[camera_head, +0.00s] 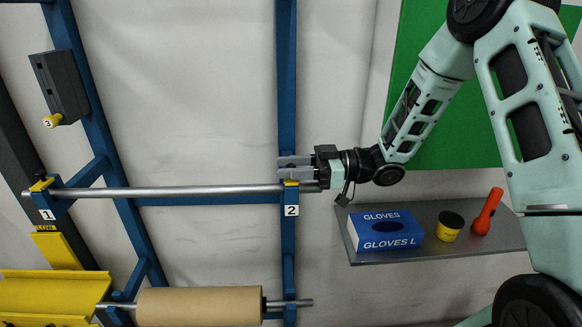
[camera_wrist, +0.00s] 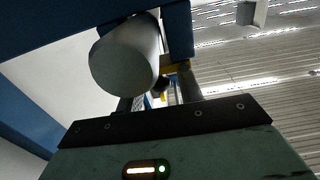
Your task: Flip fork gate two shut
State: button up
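Fork gate two is a small yellow piece (camera_head: 291,183) at the top of the blue fork above the "2" label (camera_head: 291,211). It is largely hidden by my gripper, so I cannot tell its angle. My gripper (camera_head: 283,166) reaches in from the right, just above the gate and the bar end. Its two grey fingers point left with a gap between them, and I see nothing clamped there. In the wrist view, yellow (camera_wrist: 177,67) shows beside the large round bar end (camera_wrist: 124,65), beyond my fingers (camera_wrist: 162,98).
The steel bar (camera_head: 190,191) spans forks one and two. A yellow gate (camera_head: 42,183) sits at fork one. A brown roll (camera_head: 200,306) hangs below. A grey shelf (camera_head: 440,250) at right holds a glove box (camera_head: 385,232), a yellow tub (camera_head: 450,228) and an orange torch (camera_head: 487,211).

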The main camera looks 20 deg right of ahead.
jog(key=b+v, duration=0.5)
jog(key=v, duration=0.7)
